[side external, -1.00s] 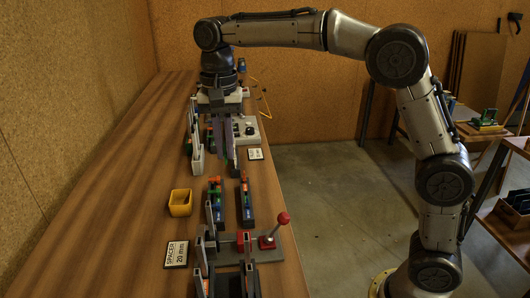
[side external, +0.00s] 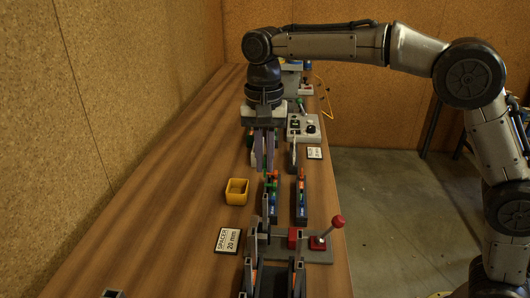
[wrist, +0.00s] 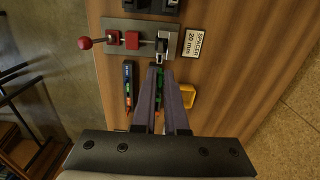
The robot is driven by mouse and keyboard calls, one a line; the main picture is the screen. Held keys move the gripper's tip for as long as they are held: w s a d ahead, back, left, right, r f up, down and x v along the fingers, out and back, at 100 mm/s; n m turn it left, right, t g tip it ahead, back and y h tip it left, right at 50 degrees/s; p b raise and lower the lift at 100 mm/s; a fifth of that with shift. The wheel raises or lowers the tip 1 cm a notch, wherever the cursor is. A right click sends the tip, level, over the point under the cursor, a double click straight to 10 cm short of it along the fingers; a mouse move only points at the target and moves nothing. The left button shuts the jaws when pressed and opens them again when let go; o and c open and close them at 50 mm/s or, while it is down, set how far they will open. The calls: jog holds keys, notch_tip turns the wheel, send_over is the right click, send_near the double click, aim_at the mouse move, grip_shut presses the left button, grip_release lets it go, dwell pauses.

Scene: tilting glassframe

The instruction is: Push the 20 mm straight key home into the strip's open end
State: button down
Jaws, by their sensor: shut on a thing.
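Below and nearer the side camera is a dark rack (side external: 271,203) with coloured pieces. The fingertips overlap this rack in the wrist view. A grey fixture (side external: 318,254) carries a red block (side external: 293,238) and a red-knobbed lever (side external: 337,222). I cannot make out the strip or its open end.
A second dark rack (side external: 302,203) stands to the right. A yellow bin (side external: 237,192) and a "SPACER 20 mm" card (side external: 228,241) lie to the left. Upright grey posts (side external: 250,272) stand in front, and a control box (side external: 303,127) behind.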

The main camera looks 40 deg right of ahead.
aim_at(265, 167)
jog(key=shift+f, duration=2.05)
jog(key=shift+f, duration=1.6)
jog(key=c, duration=0.9)
grip_release()
notch_tip(265, 167, up, 13)
jog(key=shift+r, duration=0.4)
